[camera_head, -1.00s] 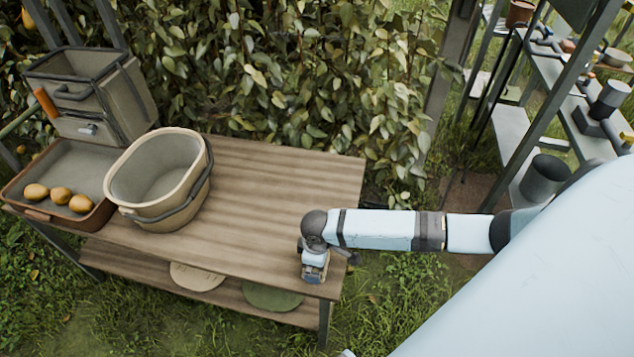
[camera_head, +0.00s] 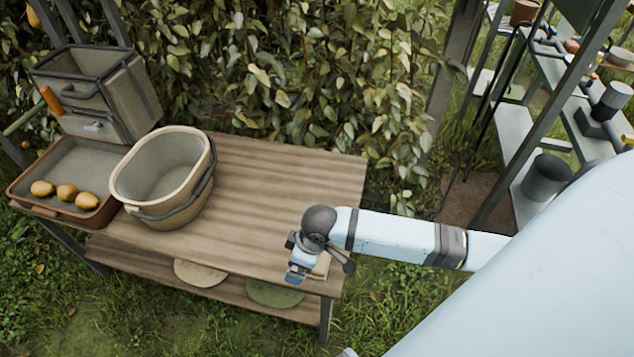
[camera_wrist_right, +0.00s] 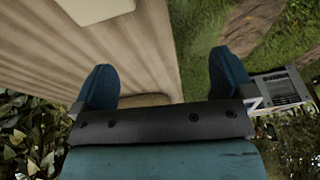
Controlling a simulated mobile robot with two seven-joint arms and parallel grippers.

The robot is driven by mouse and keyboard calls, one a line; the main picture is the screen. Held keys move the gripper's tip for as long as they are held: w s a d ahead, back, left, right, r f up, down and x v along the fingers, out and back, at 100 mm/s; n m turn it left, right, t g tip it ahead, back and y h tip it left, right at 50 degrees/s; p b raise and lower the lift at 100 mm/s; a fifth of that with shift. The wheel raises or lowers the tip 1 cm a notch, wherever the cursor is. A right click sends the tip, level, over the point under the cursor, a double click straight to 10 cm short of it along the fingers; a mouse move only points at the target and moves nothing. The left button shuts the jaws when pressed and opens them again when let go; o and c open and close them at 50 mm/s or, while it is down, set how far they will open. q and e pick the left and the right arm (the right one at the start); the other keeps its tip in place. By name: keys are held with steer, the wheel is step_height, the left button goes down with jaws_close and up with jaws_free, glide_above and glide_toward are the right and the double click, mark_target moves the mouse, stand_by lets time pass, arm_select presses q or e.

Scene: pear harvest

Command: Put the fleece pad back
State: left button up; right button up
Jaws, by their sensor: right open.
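A small cream pad-like piece (camera_head: 321,267), possibly the fleece pad, shows at the front right corner of the wooden table, partly hidden behind my right gripper. My right gripper (camera_head: 298,271) is over this corner, open, with nothing seen held. In the right wrist view its two blue fingers (camera_wrist_right: 165,85) are spread, and a tan edge (camera_wrist_right: 147,100) shows between them by the table's edge. A flat round beige piece (camera_head: 199,272) and a flat green one (camera_head: 273,293) lie on the lower shelf. My left gripper is out of view.
An oval beige basket (camera_head: 140,190) stands on the table (camera_head: 265,190). The table's middle is clear.

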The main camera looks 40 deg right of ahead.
steer(key=s+a+m+t+y, duration=0.2)
steer(key=s+a+t, duration=0.1)
steer(key=a, duration=0.2)
steer(key=s+d+m+t+h, duration=0.1)
steer(key=s+d+m+t, duration=0.2)
steer(key=s+t, duration=0.2)
steer(key=shift+s+t, duration=0.3)
steer(key=shift+s, duration=0.45)
steer(key=shift+f, duration=0.1)
